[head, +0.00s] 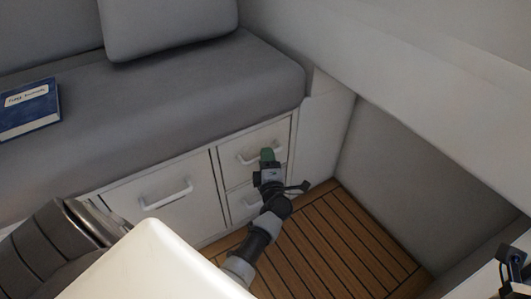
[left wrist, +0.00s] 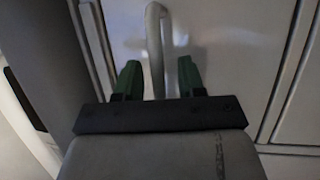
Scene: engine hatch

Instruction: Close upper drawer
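The upper drawer (head: 235,150) is a pale panel in the right part of the cabinet under the seat. Its front looks flush or nearly flush with the cabinet; a small gap cannot be ruled out. My left gripper (head: 267,155) is at the drawer's front and covers part of it and of its white handle (head: 246,160). In the left wrist view, the handle (left wrist: 154,45) stands between the two green fingers of my left gripper (left wrist: 158,80), with space on both sides. The fingers are apart. Part of my right arm, with its gripper (head: 514,264), shows at the right edge, too small to read.
A lower drawer (head: 236,203) sits below, partly behind my left arm. A wider cabinet front (head: 170,205) with a white handle is to the left. A grey cushioned seat (head: 190,95) with a blue book (head: 28,112) is above. The slatted wooden floor (head: 340,240) is clear.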

